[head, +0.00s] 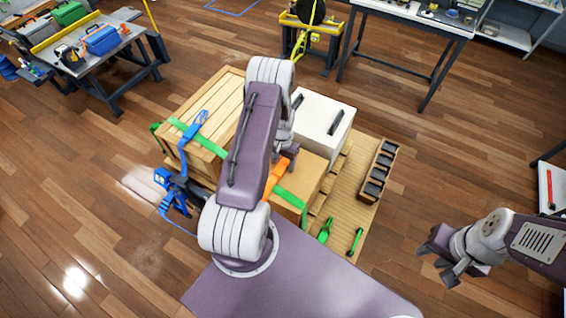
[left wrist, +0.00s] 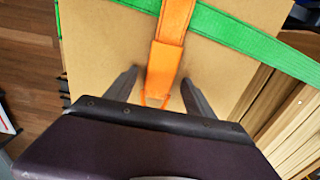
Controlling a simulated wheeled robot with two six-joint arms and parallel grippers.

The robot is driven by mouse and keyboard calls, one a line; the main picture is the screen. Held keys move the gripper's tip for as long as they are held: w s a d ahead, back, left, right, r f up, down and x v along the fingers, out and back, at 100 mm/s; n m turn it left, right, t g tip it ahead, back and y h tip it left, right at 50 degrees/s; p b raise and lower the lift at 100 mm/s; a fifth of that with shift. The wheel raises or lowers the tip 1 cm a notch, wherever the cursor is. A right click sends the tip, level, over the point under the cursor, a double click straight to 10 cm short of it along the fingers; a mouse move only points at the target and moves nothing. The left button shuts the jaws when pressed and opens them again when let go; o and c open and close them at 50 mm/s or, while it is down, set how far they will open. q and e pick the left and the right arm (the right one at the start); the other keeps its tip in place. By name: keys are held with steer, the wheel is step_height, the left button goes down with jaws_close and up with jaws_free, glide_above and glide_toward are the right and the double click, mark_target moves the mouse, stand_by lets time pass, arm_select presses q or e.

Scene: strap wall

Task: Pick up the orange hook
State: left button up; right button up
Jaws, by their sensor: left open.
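The orange hook (left wrist: 155,97) is a thin wire-like end on an orange strap (left wrist: 174,22) that lies over a cardboard box (left wrist: 100,45). In the head view the orange strap (head: 276,174) shows beside my left arm. My left gripper (left wrist: 160,82) is open, with one finger on each side of the strap's hook end; I cannot tell whether they touch it. In the head view my left gripper (head: 288,160) is partly hidden by my arm. My right gripper (head: 444,260) is open and empty, off to the right above the floor.
A green strap (left wrist: 255,40) crosses the box near the orange one. A wooden crate (head: 225,95), a white box (head: 318,125) and a black divided tray (head: 378,172) are on the pallet (head: 345,190). A blue ratchet strap (head: 186,140) hangs at the left. Workbenches stand behind.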

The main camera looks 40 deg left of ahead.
mark_target(282, 162)
arm_select(q)
steer(key=shift+d+r, duration=0.15)
jaws_close()
steer(key=r, duration=0.1)
steer(key=r+b, duration=0.1)
steer(key=a+r+b, duration=0.1)
steer(key=r, duration=0.1)
steer(key=shift+w, duration=0.25)
steer(key=w+a+r+b, duration=0.3)
steer(key=w+a+r, duration=0.1)
steer(key=a+r, duration=0.3)
steer(key=shift+w+a+b, duration=0.3)
steer(key=shift+w+a, duration=0.1)
steer(key=shift+a, duration=0.85)
